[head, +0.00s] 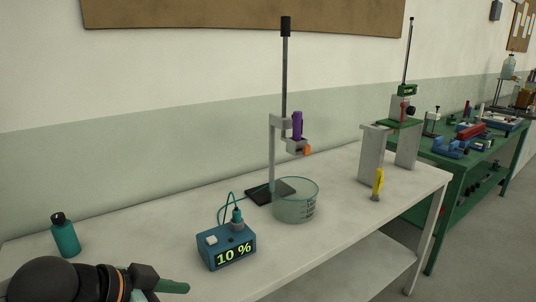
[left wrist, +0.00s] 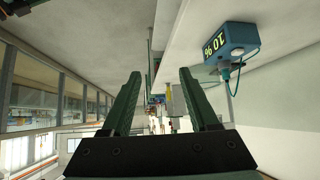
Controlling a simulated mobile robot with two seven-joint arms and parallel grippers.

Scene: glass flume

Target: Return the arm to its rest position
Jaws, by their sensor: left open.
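My left arm comes in at the bottom left of the head view, low at the front of the white table (head: 330,235). Its left gripper (head: 170,287) is partly cut off by the lower edge. In the left wrist view the gripper (left wrist: 158,80) shows two dark green fingers spread apart with nothing between them. My right gripper is in neither view.
A blue box reading 10 % (head: 227,248) stands just beyond the gripper. A teal bottle (head: 65,236) is at the left. A glass beaker (head: 295,202), a stand (head: 285,90) and a yellow-handled tool (head: 378,182) are farther right. A green bench (head: 460,180) lies beyond.

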